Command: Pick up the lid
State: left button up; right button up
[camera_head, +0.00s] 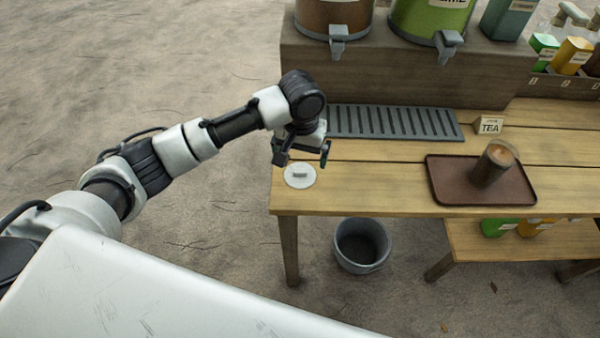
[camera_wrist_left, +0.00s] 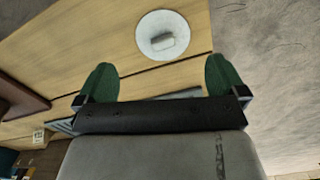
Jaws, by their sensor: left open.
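The lid (camera_head: 300,175) is a white disc with a small grey handle on top. It lies flat on the wooden table (camera_head: 370,178) near its left front corner. It also shows in the left wrist view (camera_wrist_left: 164,35), beyond the fingertips and roughly centred between them. My left gripper (camera_head: 305,150) is above the table, just behind the lid in the head view. Its two green fingers (camera_wrist_left: 162,78) are spread apart with nothing between them. The lid is apart from the fingers. My right gripper is not in view.
A brown tray (camera_head: 440,180) with a filled cup (camera_head: 492,163) stands right of the lid. A grey slotted drip grate (camera_head: 395,122), a TEA sign (camera_head: 490,125) and a wooden riser with dispensers (camera_head: 400,70) are behind. A grey bucket (camera_head: 362,245) stands on the ground below.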

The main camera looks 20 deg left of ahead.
aim_at(299, 171)
pick_arm(q)
jog(key=f, duration=0.7)
jog(key=shift+a, duration=0.25)
jog(key=c, duration=0.8)
